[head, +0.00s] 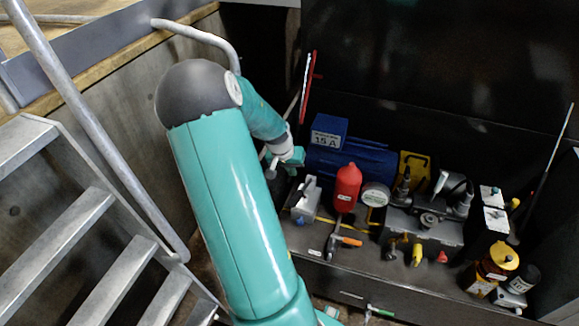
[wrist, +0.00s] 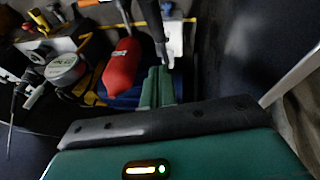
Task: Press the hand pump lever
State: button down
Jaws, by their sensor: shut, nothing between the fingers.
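My gripper (head: 290,157) is above the left end of the dark bench. In the wrist view its two green fingers (wrist: 158,75) are together and empty. A dark rod that looks like the hand pump lever (wrist: 154,22) runs down to just in front of the fingertips. Whether they touch cannot be told. Beside the rod is a pale block (wrist: 174,40), probably the pump body. In the head view this pale block (head: 304,198) sits just below my gripper, and the lever is hard to make out beside my arm.
A red bottle (head: 347,187), a round gauge (head: 375,194) and a blue motor (head: 350,160) stand right of the block. A valve block (head: 425,230) and a yellow bottle (head: 495,262) are further right. Metal stairs (head: 80,220) and a handrail (head: 100,130) are at left.

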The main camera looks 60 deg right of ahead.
send_over(297, 194)
jog(key=w, duration=0.1)
jog(key=x, duration=0.5)
jog(key=shift+w+a+f, duration=0.2)
jog(key=shift+w+a, duration=0.1)
jog(key=shift+w, duration=0.1)
jog(key=shift+s+a+f, duration=0.3)
jog(key=shift+a+f, duration=0.35)
jog(key=shift+f, duration=0.3)
jog(key=shift+s+a+f, duration=0.1)
jog(key=shift+a+f, duration=0.1)
jog(key=shift+f, duration=0.3)
jog(key=shift+a+f, duration=0.1)
